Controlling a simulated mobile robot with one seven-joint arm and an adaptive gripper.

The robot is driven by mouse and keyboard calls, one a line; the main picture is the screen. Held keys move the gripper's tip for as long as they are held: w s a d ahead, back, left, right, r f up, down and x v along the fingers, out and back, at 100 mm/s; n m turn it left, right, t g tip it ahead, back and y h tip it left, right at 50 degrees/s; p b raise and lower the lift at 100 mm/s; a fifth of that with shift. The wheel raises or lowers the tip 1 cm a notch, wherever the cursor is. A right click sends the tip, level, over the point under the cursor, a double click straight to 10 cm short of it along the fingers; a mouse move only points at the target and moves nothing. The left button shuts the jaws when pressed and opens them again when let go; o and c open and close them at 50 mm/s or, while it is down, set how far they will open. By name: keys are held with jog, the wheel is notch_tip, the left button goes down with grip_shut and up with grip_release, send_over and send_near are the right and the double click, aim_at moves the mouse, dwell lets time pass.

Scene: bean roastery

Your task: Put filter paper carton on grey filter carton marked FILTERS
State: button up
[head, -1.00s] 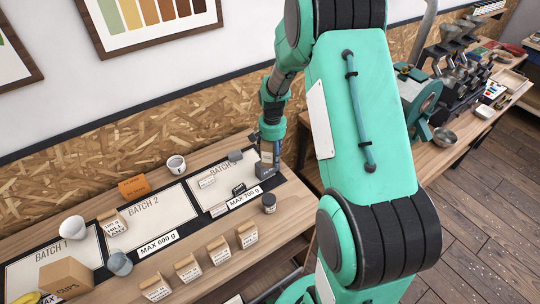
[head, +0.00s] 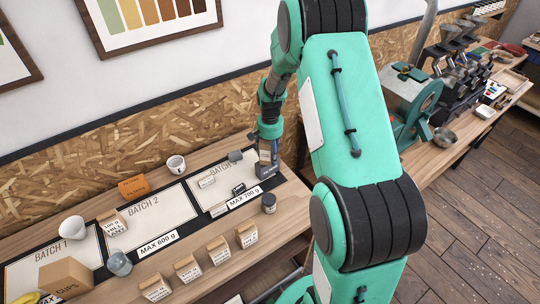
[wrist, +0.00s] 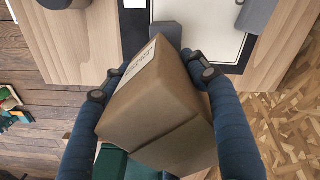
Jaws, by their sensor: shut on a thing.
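My gripper (wrist: 155,85) is shut on the filter paper carton (wrist: 155,110), a brown box with a white label. The carton is tilted in the wrist view, with one finger pad on each side. In the head view the carton (head: 267,153) is small at my gripper, at the right end of the batch mats. A grey box (wrist: 165,38), probably the grey filter carton, shows partly beneath it; it also shows in the head view (head: 265,172). Its marking is not legible, and I cannot tell whether the two cartons touch.
A grey object (head: 235,156) stands near the back of the BATCH 3 mat (head: 219,172). A dark jar (head: 269,203) and several paper bags (head: 246,235) stand in front. An orange box (head: 134,187) and a white mug (head: 176,164) stand behind the mats.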

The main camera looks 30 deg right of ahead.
jog(key=shift+f, duration=0.6)
jog(key=shift+f, duration=0.15)
jog(key=o, duration=1.3)
jog(key=shift+o, duration=0.2)
notch_tip(320, 180, up, 12)
jog(key=shift+r+p, duration=0.15)
jog(key=shift+p, duration=0.15)
jog(key=shift+r, duration=0.1)
